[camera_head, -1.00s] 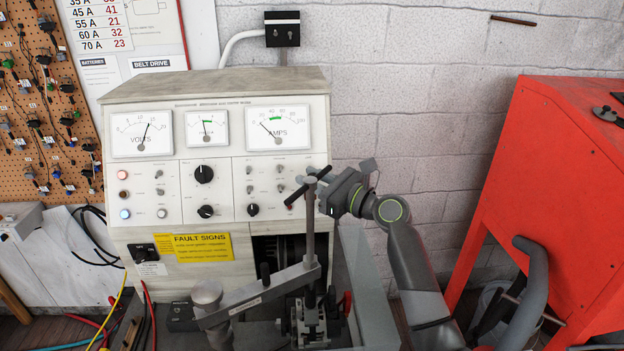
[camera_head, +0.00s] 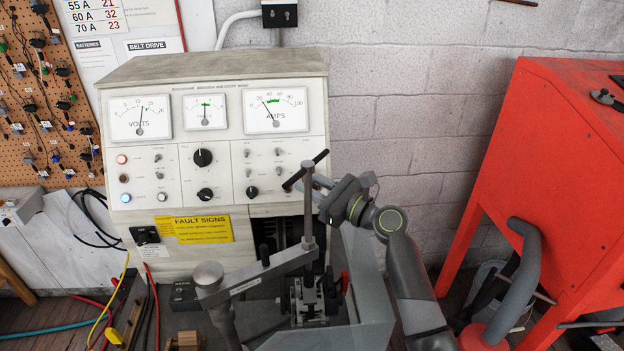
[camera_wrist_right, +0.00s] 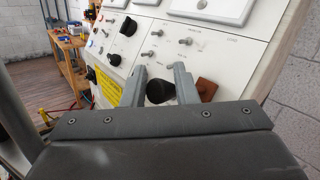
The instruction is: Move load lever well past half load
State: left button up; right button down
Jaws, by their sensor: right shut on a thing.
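The test bench panel (camera_head: 220,150) stands in front of me with its volts, middle and amps dials. My right gripper (camera_head: 307,183) is at the panel's lower right, partly behind a black T-bar (camera_head: 318,158) on an upright rod. In the right wrist view, its two grey fingers (camera_wrist_right: 160,88) stand on either side of a black knob (camera_wrist_right: 158,93), which I take to be the load lever's grip. The gripper is shut on it. The lever's shaft and slot are hidden. The amps dial (camera_head: 275,108) needle points up-left, at the low side. My left gripper is not in view.
The grey tension arm (camera_head: 262,278) and clamp stand in front of the panel, close to my right arm. A red cabinet (camera_head: 560,190) is at the right. A yellow fault sign (camera_head: 203,230) is on the panel. Loose cables lie at lower left.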

jog(key=shift+f, duration=0.35)
jog(key=c, duration=1.3)
grip_release()
jog(key=shift+o, duration=0.3)
jog(key=shift+w+r, duration=0.1)
jog(key=shift+w, duration=0.05)
jog(key=b+v, duration=0.5)
jog(key=v, duration=1.1)
jog(key=shift+d, duration=0.15)
jog(key=shift+s+d+r, duration=0.1)
jog(key=shift+s+d, duration=0.3)
jog(key=shift+s, duration=0.05)
